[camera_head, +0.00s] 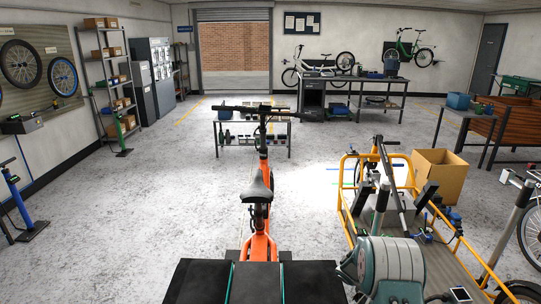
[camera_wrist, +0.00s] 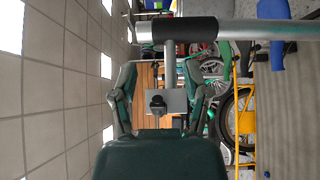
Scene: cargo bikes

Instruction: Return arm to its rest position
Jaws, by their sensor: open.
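My gripper (camera_wrist: 161,72) shows in the wrist view with its two dark green fingers spread apart. I see nothing held between them. The wrist picture is turned sideways, with the ceiling at the left. A grey tube with a black sleeve (camera_wrist: 180,30) crosses the top of that view in front of the fingers; I cannot tell whether it touches them. In the head view, my grey-green arm is at the lower right, in front of the cargo bike with the yellow frame (camera_head: 343,187). My fingertips cannot be made out clearly there.
An orange bike (camera_head: 262,245) stands directly ahead in the head view. A cardboard box (camera_head: 439,180) is behind the yellow cargo frame. A workbench (camera_head: 445,112) is at the right and shelves (camera_head: 112,85) at the left. The grey floor at left is largely clear.

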